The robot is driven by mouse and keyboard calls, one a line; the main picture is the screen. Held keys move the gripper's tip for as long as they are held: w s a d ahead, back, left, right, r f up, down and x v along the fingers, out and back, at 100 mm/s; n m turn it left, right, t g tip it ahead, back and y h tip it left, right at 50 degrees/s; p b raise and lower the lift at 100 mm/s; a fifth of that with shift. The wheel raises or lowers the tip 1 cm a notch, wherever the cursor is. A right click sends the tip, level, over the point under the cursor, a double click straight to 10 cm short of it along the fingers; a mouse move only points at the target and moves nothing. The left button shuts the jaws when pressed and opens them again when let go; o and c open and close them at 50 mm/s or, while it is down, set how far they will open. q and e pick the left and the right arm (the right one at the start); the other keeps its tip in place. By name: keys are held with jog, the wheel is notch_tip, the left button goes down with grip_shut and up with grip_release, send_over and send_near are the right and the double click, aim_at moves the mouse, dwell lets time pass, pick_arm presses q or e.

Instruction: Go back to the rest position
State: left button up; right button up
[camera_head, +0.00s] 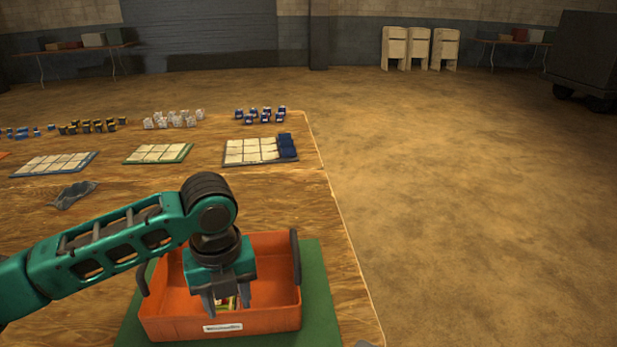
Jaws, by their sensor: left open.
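My left gripper (228,302) reaches in from the left and points down into an orange crate (185,327) with dark handles. Its fingers are open inside the crate. A small red, yellow and green item (229,302) shows behind and between the fingers, partly hidden by them. I cannot tell whether the fingers touch it. The crate stands on a green mat (318,290) at the near part of the wooden table.
Trays of pale packets (258,150) lie farther back on the table (300,205), with rows of small boxes (174,118) behind. A grey crumpled-looking item (73,194) lies at left. The table's right edge borders open floor (470,200). A dark cart (585,60) stands far right.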

pick_arm(q)
jog(key=s+d+f+n+t+h, duration=0.2)
jog(key=s+d+f+n+h, duration=0.3)
jog(key=s+d+n, duration=0.5)
jog(key=s+a+f+n+t+y, duration=0.1)
jog(key=s+a+f+n+y, duration=0.15)
jog(key=s+a+n, duration=0.5)
jog(key=s+a+f+n+y, duration=0.2)
jog(key=a+f+n, duration=0.1)
jog(key=a+n, duration=0.8)
pick_arm(e)
jog(key=s+d+f+n+g+h, duration=0.5)
jog(key=s+d+f+g+h, duration=0.1)
jog(key=s+d+h, duration=0.5)
pick_arm(q)
jog(key=w+d+f+t+h, duration=0.2)
jog(key=w+d+f+t, duration=0.1)
jog(key=w+f+t, duration=0.4)
jog(key=shift+d+f, duration=0.35)
jog(key=shift+f, duration=0.35)
pick_arm(e)
jog(key=w+a+f+n+t+y, duration=0.1)
jog(key=w+a+f+t, duration=0.2)
jog(key=w+f+t, duration=0.3)
jog(key=shift+w+a+f+t+y, duration=0.2)
jog(key=shift+f+t+y, duration=0.15)
jog(key=shift+f, duration=1)
pick_arm(q)
jog(key=shift+n, duration=0.25)
